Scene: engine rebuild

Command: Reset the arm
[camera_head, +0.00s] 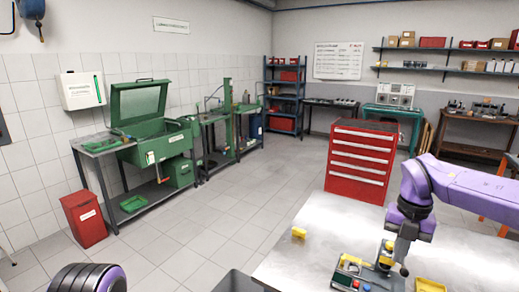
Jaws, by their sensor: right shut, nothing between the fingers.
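My right arm comes in from the right edge in purple and bends down over the metal table. My right gripper (401,262) is at its lower end, shut and empty, low over or beside small parts on the table; I cannot tell whether it touches them. My left gripper is out of view; a dark ribbed part of me with purple trim shows at the bottom left.
The metal table (300,265) holds a yellow block (299,232), small red and green parts (350,270) and a yellow piece (430,285). A red drawer cabinet (360,163) stands behind it.

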